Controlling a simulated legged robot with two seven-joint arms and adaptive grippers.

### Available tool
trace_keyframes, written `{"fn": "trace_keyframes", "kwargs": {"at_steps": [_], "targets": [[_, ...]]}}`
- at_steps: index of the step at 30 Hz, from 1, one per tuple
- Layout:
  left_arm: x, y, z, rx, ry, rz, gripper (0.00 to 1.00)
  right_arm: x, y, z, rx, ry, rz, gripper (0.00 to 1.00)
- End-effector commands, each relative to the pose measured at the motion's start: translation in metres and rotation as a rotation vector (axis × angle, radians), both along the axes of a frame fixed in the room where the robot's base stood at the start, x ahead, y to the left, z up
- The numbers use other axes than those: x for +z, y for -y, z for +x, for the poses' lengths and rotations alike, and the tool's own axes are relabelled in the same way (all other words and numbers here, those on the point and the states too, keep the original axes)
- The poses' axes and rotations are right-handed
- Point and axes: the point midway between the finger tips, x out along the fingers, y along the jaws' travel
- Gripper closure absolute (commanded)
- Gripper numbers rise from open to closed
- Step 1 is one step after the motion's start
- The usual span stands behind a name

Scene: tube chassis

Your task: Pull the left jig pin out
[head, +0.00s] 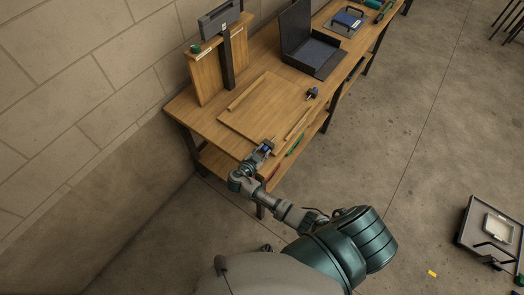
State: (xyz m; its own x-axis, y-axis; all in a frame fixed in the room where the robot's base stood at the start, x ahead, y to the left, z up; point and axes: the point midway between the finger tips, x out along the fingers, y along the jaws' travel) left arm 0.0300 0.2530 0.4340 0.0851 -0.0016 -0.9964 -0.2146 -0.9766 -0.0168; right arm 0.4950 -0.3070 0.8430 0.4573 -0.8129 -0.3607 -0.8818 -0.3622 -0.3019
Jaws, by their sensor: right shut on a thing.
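The wooden jig board (258,108) lies on the workbench, with raised wooden strips along its edges. One dark-knobbed jig pin (311,93) stands at the board's far right corner, with no gripper near it. My right gripper (265,147) is at the board's near corner, shut on the left jig pin (269,143). The fingers hide most of that pin, and I cannot tell how deep it sits in the board. My left gripper is out of view.
The wooden workbench (185,107) runs along the block wall. An upright wooden stand (206,75) and an open black case (312,53) are behind the board. A green tool (295,144) lies near the front edge.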

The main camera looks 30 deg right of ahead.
Motion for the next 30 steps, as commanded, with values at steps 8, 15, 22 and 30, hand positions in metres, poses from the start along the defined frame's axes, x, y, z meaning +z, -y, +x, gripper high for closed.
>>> {"fn": "trace_keyframes", "kwargs": {"at_steps": [8,15,22,30], "targets": [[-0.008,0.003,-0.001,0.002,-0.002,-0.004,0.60,-0.001,-0.035,-0.011,0.008,0.004,0.006,1.00],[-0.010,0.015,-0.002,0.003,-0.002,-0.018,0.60,0.001,-0.048,-0.018,0.003,0.001,0.001,1.00],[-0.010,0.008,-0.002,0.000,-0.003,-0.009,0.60,0.000,-0.048,-0.018,0.006,0.001,0.003,0.58],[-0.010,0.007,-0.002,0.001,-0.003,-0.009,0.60,0.001,-0.047,-0.017,0.004,0.003,0.001,0.47]]}}
